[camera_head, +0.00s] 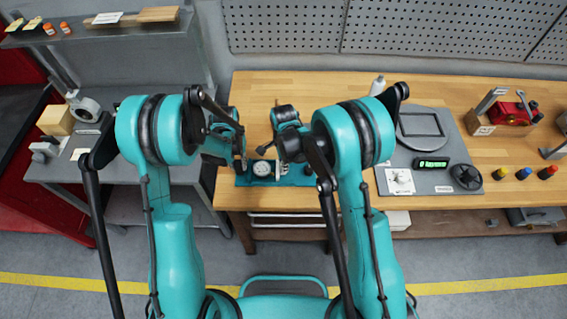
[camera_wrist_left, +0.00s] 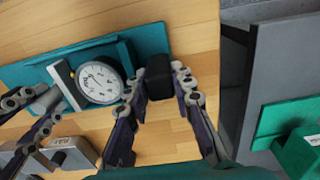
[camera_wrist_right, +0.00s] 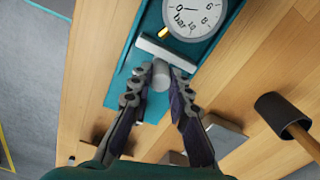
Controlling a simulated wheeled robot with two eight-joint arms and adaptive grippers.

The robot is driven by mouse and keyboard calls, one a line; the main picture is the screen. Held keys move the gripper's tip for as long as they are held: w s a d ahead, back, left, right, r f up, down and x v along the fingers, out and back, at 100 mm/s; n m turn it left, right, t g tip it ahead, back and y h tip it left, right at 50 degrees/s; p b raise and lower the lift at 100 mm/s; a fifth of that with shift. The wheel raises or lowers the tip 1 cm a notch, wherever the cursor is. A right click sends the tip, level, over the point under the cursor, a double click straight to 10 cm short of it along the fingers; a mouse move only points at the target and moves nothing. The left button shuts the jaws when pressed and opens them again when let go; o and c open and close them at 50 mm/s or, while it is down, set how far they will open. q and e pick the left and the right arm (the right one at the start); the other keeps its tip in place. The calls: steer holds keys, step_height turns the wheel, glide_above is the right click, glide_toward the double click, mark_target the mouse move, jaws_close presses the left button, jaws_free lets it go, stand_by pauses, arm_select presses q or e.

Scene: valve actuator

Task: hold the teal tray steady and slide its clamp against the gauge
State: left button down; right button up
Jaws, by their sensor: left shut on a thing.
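The teal tray (camera_head: 243,180) lies on the wooden bench near its front edge. A round white-faced gauge (camera_wrist_left: 100,82) sits on it; the gauge also shows in the right wrist view (camera_wrist_right: 194,17). My left gripper (camera_wrist_left: 157,82) is shut on the black block (camera_wrist_left: 158,70) at the tray's end. The clamp's grey plate (camera_wrist_right: 166,52) stands close beside the gauge; I cannot tell if they touch. Its grey cylindrical knob (camera_wrist_right: 161,76) sits between the fingertips of my right gripper (camera_wrist_right: 160,84). Whether those fingers grip it is unclear.
A grey panel (camera_head: 452,181) with a screen and black handwheel lies to the right. A black-headed mallet (camera_wrist_right: 275,110) lies near the right gripper. Red, yellow and blue knobs (camera_head: 524,173) stand further right. A grey side table (camera_head: 60,170) stands to the left.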

mark_target(275, 164)
steer(key=shift+a, duration=1.55)
jaws_close()
steer(key=o, duration=0.9)
jaws_free()
steer(key=shift+d, duration=0.1)
steer(key=shift+c, duration=0.2)
step_height(275, 164, up, 12)
arm_select(q)
steer(key=c, duration=1.2)
jaws_free()
